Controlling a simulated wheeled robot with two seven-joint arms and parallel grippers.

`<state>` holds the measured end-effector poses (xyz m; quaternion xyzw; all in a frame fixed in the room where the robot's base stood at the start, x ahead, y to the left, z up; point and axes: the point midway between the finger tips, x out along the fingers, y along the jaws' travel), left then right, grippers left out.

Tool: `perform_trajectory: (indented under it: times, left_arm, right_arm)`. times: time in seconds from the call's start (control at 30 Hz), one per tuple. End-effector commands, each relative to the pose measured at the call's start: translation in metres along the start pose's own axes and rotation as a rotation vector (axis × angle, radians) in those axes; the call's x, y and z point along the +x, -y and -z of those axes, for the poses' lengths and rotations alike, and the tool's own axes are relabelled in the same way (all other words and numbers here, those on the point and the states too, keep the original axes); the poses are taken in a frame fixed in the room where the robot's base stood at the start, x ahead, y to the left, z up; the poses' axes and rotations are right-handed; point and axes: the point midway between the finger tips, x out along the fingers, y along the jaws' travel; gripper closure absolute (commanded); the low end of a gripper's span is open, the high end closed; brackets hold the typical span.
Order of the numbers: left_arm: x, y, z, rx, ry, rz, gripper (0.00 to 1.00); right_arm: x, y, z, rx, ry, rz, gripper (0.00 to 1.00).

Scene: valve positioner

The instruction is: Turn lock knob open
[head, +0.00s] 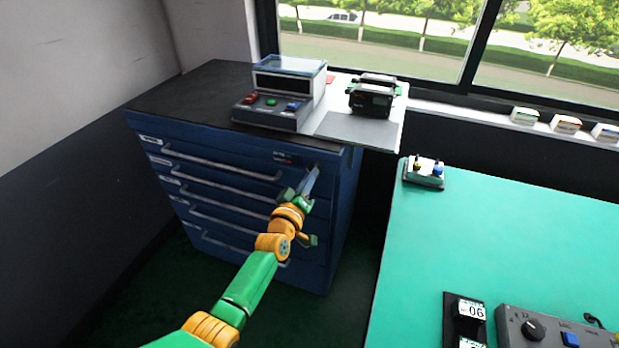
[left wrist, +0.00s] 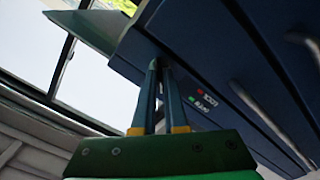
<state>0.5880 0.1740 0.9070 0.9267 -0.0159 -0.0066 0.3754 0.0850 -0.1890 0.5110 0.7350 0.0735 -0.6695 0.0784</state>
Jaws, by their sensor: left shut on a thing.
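The lock knob is at the upper right corner of the blue drawer cabinet's front (head: 235,205), but the fingertips cover it and I cannot make out its shape or angle. My left gripper (head: 314,172) reaches that corner, its fingers shut on the knob. In the left wrist view the two fingers (left wrist: 157,70) come together at the dark blue cabinet face (left wrist: 200,60). A small label with red and green marks (left wrist: 206,100) is beside them; in the head view it is left of the fingertips (head: 284,158). My right gripper is not in view.
On the cabinet stand a control box with coloured buttons (head: 272,102) and a black device (head: 371,98). A light board (head: 357,130) overhangs the cabinet's right edge. Drawer handles (head: 220,162) stick out on the front. A green-topped table (head: 480,230) stands to the right, across a gap.

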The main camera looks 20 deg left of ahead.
Motion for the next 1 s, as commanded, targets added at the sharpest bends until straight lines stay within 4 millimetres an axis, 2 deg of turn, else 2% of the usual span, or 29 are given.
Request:
perform_trajectory:
  times: [0.03,0.13,0.2,0.27,0.6,0.83,1.0]
  left_arm:
    - [0.001,-0.004,0.005,0.002,-0.014,-0.008,1.00]
    - [0.001,-0.004,0.006,0.002,-0.014,-0.009,1.00]
    - [0.001,-0.004,0.005,0.001,-0.013,-0.008,0.76]
    - [0.001,-0.003,0.005,0.001,-0.011,-0.007,0.60]
    - [-0.003,-0.002,0.002,-0.001,-0.004,-0.003,0.60]
    - [-0.042,-0.002,0.003,-0.001,-0.004,-0.002,0.60]
    - [-0.066,-0.002,0.002,0.000,-0.005,-0.003,0.60]
  right_arm:
    - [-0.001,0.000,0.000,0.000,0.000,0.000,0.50]
    - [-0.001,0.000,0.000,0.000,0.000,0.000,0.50]
    - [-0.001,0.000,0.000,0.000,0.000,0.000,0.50]
    - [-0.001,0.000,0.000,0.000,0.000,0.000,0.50]
    - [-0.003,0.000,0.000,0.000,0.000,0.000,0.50]
    - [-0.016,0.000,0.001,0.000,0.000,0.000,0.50]
    - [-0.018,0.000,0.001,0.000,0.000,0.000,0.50]
